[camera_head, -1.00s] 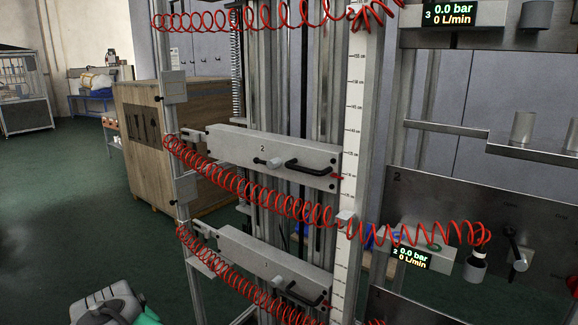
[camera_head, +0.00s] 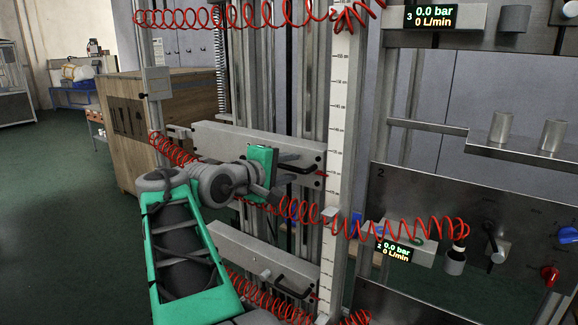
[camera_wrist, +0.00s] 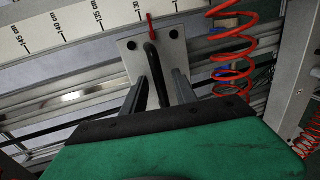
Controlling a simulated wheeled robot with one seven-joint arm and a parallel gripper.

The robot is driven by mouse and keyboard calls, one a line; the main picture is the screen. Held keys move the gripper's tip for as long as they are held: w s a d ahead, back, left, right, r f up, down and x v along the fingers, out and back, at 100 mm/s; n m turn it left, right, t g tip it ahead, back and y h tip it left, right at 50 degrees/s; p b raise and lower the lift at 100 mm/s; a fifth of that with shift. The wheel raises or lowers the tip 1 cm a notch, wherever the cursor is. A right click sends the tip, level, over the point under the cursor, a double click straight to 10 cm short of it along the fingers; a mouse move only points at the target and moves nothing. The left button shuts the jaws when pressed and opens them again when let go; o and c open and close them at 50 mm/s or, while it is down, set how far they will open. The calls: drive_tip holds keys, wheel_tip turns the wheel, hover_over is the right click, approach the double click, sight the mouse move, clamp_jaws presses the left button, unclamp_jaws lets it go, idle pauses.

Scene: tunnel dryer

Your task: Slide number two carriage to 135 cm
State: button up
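The number two carriage (camera_head: 230,139) is a grey plate on the vertical rails, with a black bar handle (camera_head: 306,168) at its right end. The handle also shows in the wrist view (camera_wrist: 154,65). Its red pointer (camera_wrist: 151,22) lies against the white scale (camera_wrist: 60,25), close to the 130 mark. My gripper (camera_head: 286,168) is at the handle. In the wrist view, my gripper (camera_wrist: 158,92) is open, one finger on each side of the handle with gaps visible. My arm hides part of the plate, including its number.
The number one carriage (camera_head: 255,257) sits below, close under my arm. Red coiled hoses (camera_head: 400,230) cross in front of the rails. A panel with knobs (camera_head: 515,220) stands at the right. Open floor (camera_head: 60,200) lies to the left.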

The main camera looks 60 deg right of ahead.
clamp_jaws()
idle(0.4)
idle(1.1)
